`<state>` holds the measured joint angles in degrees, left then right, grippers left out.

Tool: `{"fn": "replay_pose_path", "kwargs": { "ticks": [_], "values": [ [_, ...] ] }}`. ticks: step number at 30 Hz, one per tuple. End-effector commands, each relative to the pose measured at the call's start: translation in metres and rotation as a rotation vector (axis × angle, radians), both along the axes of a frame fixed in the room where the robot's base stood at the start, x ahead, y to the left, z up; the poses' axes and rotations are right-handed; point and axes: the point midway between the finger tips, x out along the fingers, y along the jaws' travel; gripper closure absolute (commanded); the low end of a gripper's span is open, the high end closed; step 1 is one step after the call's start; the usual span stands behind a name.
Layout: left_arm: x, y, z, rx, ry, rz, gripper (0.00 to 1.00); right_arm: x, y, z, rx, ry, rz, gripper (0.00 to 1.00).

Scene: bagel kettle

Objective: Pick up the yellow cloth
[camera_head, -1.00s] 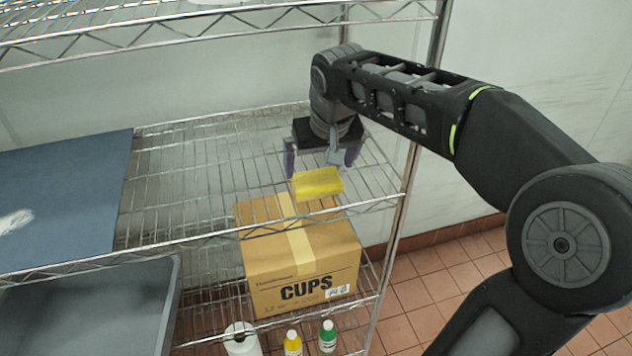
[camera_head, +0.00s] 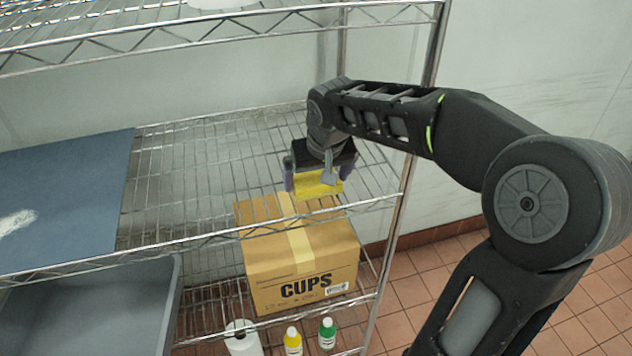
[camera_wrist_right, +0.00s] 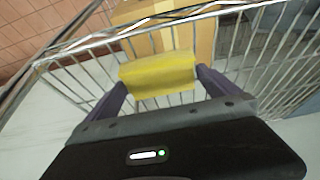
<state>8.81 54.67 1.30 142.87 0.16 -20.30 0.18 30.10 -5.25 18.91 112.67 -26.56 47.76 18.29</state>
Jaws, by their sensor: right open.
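The yellow cloth (camera_head: 316,185) lies on the wire shelf near its front right. It also shows in the right wrist view (camera_wrist_right: 159,75), just beyond and between the fingertips. My right gripper (camera_head: 315,186) is over the cloth with its purple fingers pointing down, one on each side. In the right wrist view the fingers of my gripper (camera_wrist_right: 160,80) are spread apart, with the cloth spanning most of the gap. The gripper hides the far part of the cloth in the head view. My left gripper is not in view.
The wire shelf (camera_head: 190,180) holds a blue board (camera_head: 70,190) at left. A metal post (camera_head: 400,215) rises just right of the gripper.

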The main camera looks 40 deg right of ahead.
Motion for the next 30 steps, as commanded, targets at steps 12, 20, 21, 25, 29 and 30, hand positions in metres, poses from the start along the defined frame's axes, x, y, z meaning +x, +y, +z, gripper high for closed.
{"fn": "replay_pose_path", "kwargs": {
  "ticks": [12,20,21,25,29,30],
  "values": [
    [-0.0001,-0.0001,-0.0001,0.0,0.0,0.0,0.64,0.0,-0.0001,0.0005,0.0,-0.001,0.0,0.0],
    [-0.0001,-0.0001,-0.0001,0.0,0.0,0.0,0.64,0.0,-0.0001,0.0006,0.0,-0.001,0.0,0.21],
    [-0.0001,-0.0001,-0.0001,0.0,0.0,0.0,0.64,0.0,-0.0001,0.0006,0.0,-0.001,0.0,0.25],
    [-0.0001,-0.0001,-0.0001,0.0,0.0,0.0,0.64,0.0,0.0,0.0005,0.0,-0.001,0.0,0.35],
    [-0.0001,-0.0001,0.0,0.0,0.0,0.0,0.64,0.0,-0.0001,0.0007,0.0,-0.001,0.0,0.45],
    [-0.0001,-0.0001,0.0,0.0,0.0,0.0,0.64,0.0,-0.0001,0.0007,0.0,-0.001,0.0,0.45]
  ]
}}
